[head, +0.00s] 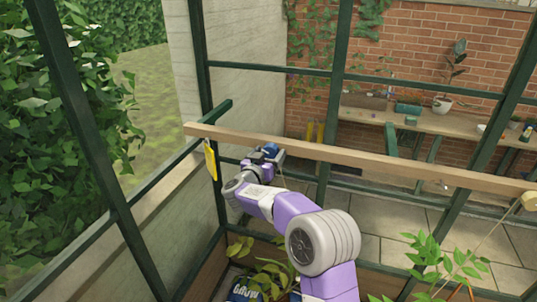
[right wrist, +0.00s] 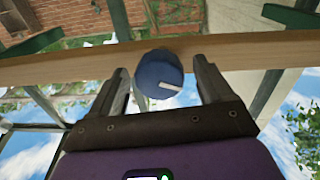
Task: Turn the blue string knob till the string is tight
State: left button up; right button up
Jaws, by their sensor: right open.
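The blue string knob (right wrist: 158,73) is round with a white mark on its face and sits on a long wooden beam. It also shows, small, in the head view (head: 270,150) near the beam's left part. My right gripper (right wrist: 163,82) is open, with one finger on each side of the knob in the right wrist view. Whether the fingers touch the knob I cannot tell. In the head view my right arm partly hides the space below the knob. A thin string seems to hang near the knob, but its tightness is unclear. My left gripper is not in view.
The wooden beam (head: 400,164) crosses the greenhouse frame. Leafy plants (head: 445,258) stand below. A bench (head: 440,120) is at the back.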

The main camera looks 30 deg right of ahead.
jog(key=shift+c, duration=0.2)
jog(key=c, duration=1)
